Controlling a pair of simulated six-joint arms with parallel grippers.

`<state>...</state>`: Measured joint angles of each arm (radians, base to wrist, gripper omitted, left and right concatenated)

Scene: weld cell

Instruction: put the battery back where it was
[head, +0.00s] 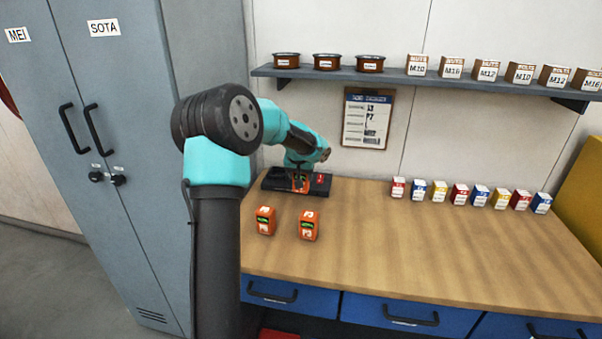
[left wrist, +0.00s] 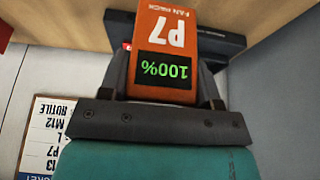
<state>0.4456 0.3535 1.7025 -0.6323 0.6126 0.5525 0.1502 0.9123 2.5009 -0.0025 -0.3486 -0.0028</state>
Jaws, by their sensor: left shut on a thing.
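My left gripper (head: 302,173) is shut on an orange battery (head: 301,183) at the back left of the bench. In the left wrist view the battery (left wrist: 172,28) is marked P7, upside down in the picture, with a green 100% display. It is between the two dark fingers. A black charger (head: 277,183) with a red patch on its right lies right at the battery; part of it shows behind the battery in the left wrist view (left wrist: 232,42). I cannot tell whether the battery is seated in it or just above. My right gripper is out of view.
Two more orange batteries (head: 265,220) (head: 309,225) stand on the bench (head: 400,245) in front of the charger. A row of small coloured boxes (head: 460,194) is at the back right. A notice (head: 367,118) hangs on the wall under a shelf (head: 400,76). The bench middle is clear.

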